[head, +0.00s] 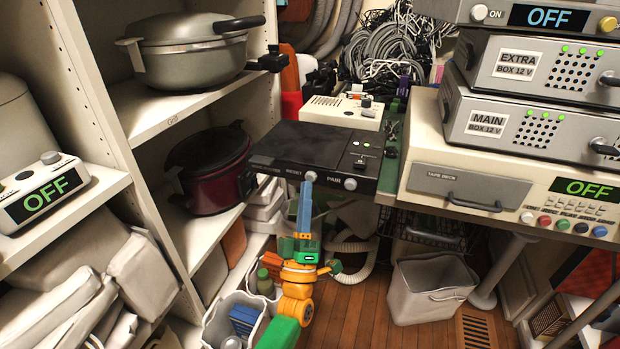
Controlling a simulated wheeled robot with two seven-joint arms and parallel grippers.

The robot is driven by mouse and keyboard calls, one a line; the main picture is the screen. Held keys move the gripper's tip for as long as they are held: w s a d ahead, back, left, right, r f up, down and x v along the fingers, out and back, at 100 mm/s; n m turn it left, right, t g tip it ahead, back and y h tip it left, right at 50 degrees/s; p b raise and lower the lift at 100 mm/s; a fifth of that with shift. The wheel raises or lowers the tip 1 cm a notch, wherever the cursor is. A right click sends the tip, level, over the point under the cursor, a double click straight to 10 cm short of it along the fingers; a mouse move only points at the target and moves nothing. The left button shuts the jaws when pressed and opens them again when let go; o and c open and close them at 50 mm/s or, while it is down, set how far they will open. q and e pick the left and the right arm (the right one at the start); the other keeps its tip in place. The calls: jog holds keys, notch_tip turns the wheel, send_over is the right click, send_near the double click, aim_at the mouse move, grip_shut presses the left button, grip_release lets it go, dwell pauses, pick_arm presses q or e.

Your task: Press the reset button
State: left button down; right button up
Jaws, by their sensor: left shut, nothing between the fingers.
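A black box (312,148) sits at the end of the green counter, its front facing me. The label RESET is on its front face, with a round pale reset button (311,176) just right of the label. Farther right is the label PAIR with a similar round button (350,184). My left gripper (306,186) comes up from below with its blue fingers shut and empty. Its tips are right at the lower edge of the reset button; I cannot tell whether they touch it. My right gripper is not in view.
A beige device (342,112) stands behind the black box. Shelves with a steel pot (190,62) and a dark red cooker (212,180) are at left. A tape deck (465,180) with stacked metal boxes is at right. A white bin (430,290) stands on the floor.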

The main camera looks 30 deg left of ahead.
pick_arm(q)
jog(key=shift+w, duration=0.1)
dwell(0.6)
jog(key=shift+w+a+b, duration=0.1)
jog(key=shift+w+b, duration=0.2)
jog(key=shift+w, duration=0.05)
jog(key=shift+w+a+b, duration=0.1)
jog(key=shift+w+b, duration=0.3)
dwell(0.5)
jog(key=shift+s, duration=0.15)
jog(key=shift+s+d+p, duration=0.2)
jog(key=shift+s+p, duration=0.4)
jog(key=shift+s, duration=0.1)
